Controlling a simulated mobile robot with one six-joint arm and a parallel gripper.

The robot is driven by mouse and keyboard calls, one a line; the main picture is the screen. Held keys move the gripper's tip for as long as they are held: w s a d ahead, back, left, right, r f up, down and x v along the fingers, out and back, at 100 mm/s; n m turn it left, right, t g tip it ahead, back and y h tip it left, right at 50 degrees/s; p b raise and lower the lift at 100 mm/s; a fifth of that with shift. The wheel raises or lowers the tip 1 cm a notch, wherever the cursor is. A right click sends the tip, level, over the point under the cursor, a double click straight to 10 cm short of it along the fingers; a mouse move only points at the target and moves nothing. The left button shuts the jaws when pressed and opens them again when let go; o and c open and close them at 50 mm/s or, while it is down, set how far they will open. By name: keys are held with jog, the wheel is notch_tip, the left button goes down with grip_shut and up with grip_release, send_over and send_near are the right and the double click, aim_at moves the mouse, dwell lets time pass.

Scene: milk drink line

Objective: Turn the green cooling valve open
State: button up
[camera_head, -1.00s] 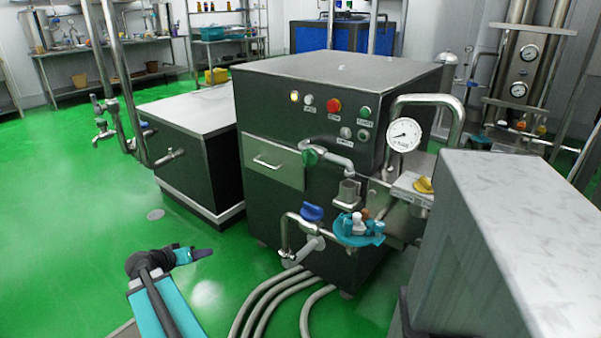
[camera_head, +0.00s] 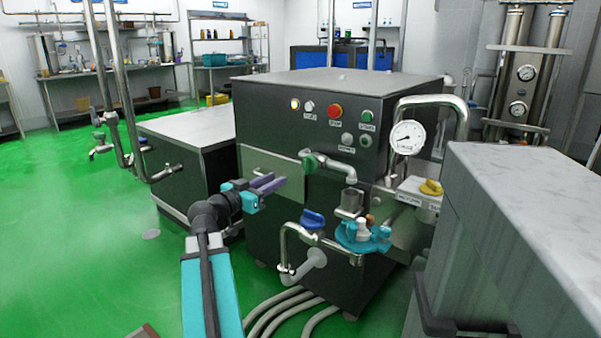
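The green valve handle (camera_head: 310,163) sits on a bent steel pipe on the front of the dark machine (camera_head: 290,112). My gripper (camera_head: 272,184) is in front of the machine's drawer panel, to the left of and a little below the green handle. Its two purple-grey fingers point right, toward the machine, and look slightly apart with nothing between them. The gripper appears clear of the handle, though the depth gap is hard to judge.
A blue valve handle (camera_head: 312,219) and a teal fitting (camera_head: 362,235) stick out below the green handle. A yellow knob (camera_head: 431,187) and a pressure gauge (camera_head: 407,137) are to the right. A grey cabinet (camera_head: 530,220) fills the right foreground. Green floor is open at left.

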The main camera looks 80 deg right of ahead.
aim_at(304, 166)
jog(key=shift+d, duration=0.1)
jog(key=shift+b+x, duration=1.1)
jog(key=shift+x, duration=5.65)
jog(key=shift+c, duration=0.4)
jog(key=shift+f, duration=0.1)
grip_shut()
